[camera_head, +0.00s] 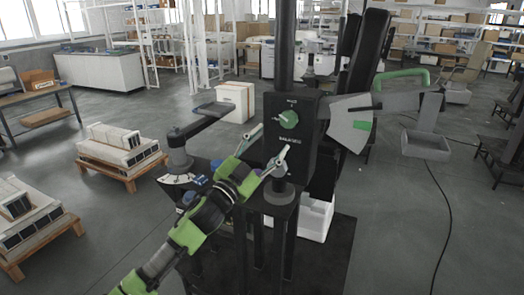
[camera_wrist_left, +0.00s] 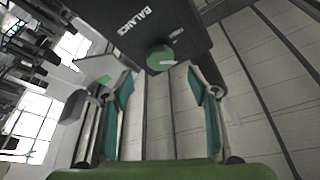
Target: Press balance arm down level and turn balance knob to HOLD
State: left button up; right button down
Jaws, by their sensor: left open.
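The balance knob (camera_head: 288,118) is a round green dial on the front of a black box (camera_head: 305,150), with lettering above and below it. Its exact pointer direction is too small to tell. The knob also shows in the left wrist view (camera_wrist_left: 160,58), beyond the fingers. The balance arm (camera_head: 398,101) is grey, with a green handle (camera_head: 402,75), and extends right from the box. It lies above the green patch (camera_head: 362,125) on a pale fan-shaped scale (camera_head: 347,128). My left gripper (camera_head: 270,142) is open and empty, just below the knob and apart from it. My right gripper is not in view.
A black post (camera_head: 284,45) rises above the box. A grey crank arm (camera_head: 195,122) stands left of it on the dark stand. Low pallets (camera_head: 125,178) stand at left; open floor lies at right.

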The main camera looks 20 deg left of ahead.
pick_arm(q)
jog(key=shift+v, duration=1.7)
